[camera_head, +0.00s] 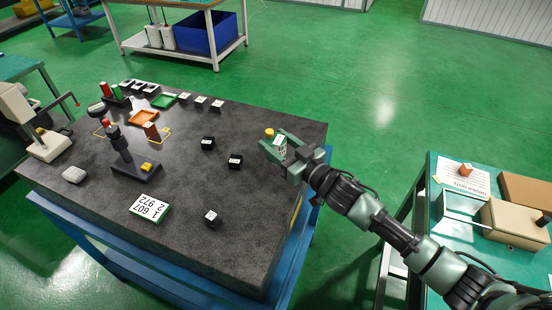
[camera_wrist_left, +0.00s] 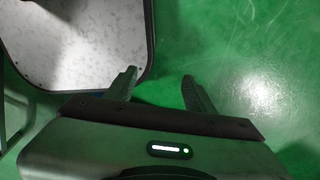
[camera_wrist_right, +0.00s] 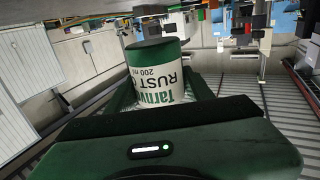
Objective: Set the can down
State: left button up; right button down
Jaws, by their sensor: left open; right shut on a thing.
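The can (camera_wrist_right: 158,75) is green and white with a "RUST 200 ml" label in the right wrist view. My right gripper (camera_head: 279,148) is shut on it, with a finger on each side. In the head view the can (camera_head: 280,141) shows small between the fingers, over or beside the right edge of the dark stone table (camera_head: 185,235). Whether its base touches the table cannot be told. My left gripper (camera_wrist_left: 158,80) is open and empty in the left wrist view, above the green floor. It is not seen in the head view.
A yellow object (camera_head: 269,133) shows by the right gripper. The table's front right has free room.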

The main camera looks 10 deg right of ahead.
jog(key=shift+f, duration=1.55)
notch_tip(320, 180, down, 3)
jog(key=shift+f, duration=0.1)
pick_arm(q)
jog(key=shift+w, duration=0.7)
pick_arm(e)
jog(key=shift+f, duration=0.15)
jog(key=shift+f, duration=0.2)
jog(key=c, duration=0.6)
grip_release()
pick_arm(q)
jog(key=shift+s, duration=0.15)
pick_arm(e)
jog(key=shift+r, duration=0.15)
